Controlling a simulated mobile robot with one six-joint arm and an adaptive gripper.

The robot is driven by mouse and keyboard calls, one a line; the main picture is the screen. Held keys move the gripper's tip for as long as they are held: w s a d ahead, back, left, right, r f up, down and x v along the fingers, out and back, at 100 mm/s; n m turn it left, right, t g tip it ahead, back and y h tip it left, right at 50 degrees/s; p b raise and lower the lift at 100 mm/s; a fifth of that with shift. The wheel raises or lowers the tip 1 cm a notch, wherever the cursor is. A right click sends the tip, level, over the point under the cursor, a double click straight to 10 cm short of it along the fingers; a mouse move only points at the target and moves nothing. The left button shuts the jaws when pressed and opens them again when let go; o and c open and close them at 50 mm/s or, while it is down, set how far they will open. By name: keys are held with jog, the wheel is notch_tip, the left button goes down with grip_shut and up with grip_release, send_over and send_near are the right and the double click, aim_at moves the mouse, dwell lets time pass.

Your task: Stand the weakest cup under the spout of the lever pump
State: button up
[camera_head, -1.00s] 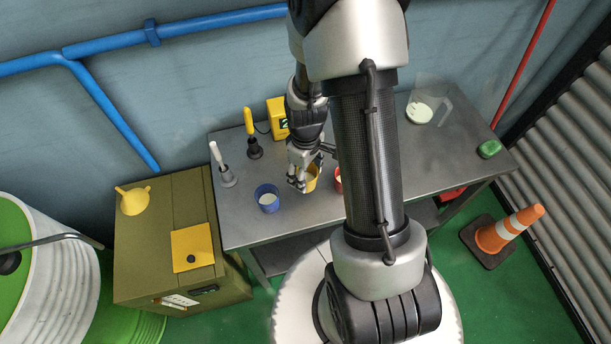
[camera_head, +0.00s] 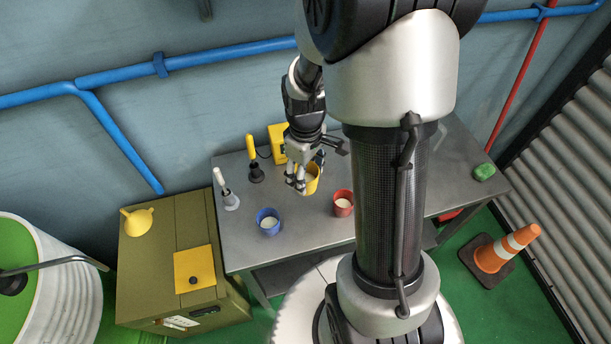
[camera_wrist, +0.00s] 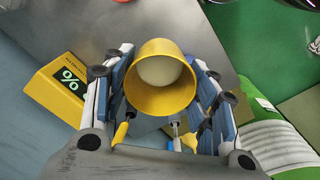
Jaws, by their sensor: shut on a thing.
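My gripper (camera_head: 307,176) is shut on a yellow cup (camera_head: 313,180), with pale contents showing inside. In the wrist view the yellow cup (camera_wrist: 160,99) sits between the two fingers. It appears held above the table. A blue cup (camera_head: 268,222) and a red cup (camera_head: 343,204), both with pale contents, stand on the table. A yellow meter (camera_head: 278,142) stands behind my gripper; its display shows a percent sign in the wrist view (camera_wrist: 70,80).
The grey metal table (camera_head: 300,240) also bears a yellow-handled tool (camera_head: 252,160), a white-handled tool (camera_head: 228,195) and a green object (camera_head: 484,172). An olive cabinet (camera_head: 150,270) stands at left, an orange cone (camera_head: 505,248) at right.

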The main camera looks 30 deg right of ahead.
jog(key=shift+r, duration=0.9)
jog(key=w+a+f+m+b, duration=0.3)
jog(key=w+a, duration=0.3)
jog(key=a, duration=0.4)
jog(key=shift+a+f+m, duration=0.4)
jog(key=shift+f+m, duration=0.1)
jog(key=shift+m, duration=0.4)
